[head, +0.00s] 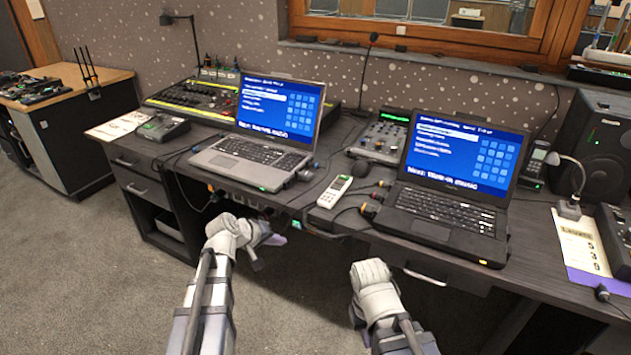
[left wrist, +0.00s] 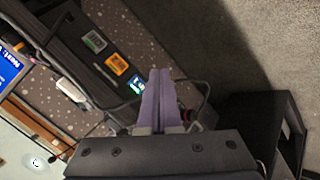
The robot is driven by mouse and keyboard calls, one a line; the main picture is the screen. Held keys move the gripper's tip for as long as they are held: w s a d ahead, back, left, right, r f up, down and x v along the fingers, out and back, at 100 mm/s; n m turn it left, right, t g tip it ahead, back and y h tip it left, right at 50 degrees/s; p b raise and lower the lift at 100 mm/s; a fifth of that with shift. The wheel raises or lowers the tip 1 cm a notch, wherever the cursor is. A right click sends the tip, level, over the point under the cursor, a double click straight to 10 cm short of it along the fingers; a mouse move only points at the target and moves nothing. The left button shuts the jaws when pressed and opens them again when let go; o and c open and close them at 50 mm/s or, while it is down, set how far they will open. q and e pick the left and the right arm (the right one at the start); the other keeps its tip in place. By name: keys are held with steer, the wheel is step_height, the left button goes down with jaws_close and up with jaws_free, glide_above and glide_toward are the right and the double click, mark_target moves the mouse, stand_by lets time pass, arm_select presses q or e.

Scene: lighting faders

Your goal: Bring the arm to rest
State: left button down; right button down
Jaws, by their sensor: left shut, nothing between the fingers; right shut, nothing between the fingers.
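My left arm comes in from the lower left, and its gripper (head: 278,240) is just in front of the desk's front edge, below the left laptop. In the left wrist view its two purple fingers (left wrist: 160,98) lie together, shut and empty, with the desk front and small lit panels beyond them. My right arm comes in from the bottom middle. Its gripper (head: 356,314) is low in front of the desk below the right laptop, partly hidden behind its own wrist, and holds nothing that I can see.
The dark desk (head: 330,222) carries a left laptop (head: 262,152), a right laptop (head: 440,212), a fader console (head: 195,98), a small mixer (head: 378,138) and a white remote (head: 335,190). Cables hang along its front edge near my left gripper. Carpet (head: 90,270) is clear at left.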

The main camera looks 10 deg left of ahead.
arm_select(q)
steer(key=s+d+r+m+g+y+p, duration=0.1)
steer(key=s+d+r+m+g+p, duration=0.4)
steer(key=s+d+r+p, duration=0.7)
steer(key=s+d+r+m+g+y+p, duration=0.2)
steer(key=s+r+m+g+y+p, duration=0.1)
steer(key=s+p, duration=0.7)
step_height(320, 180, up, 4)
steer(key=m+y+p, duration=0.1)
steer(key=y+p, duration=0.1)
steer(key=p, duration=0.1)
steer(key=shift+s+d+m, duration=0.2)
steer(key=shift+d+m, duration=0.05)
steer(key=shift+m, duration=0.15)
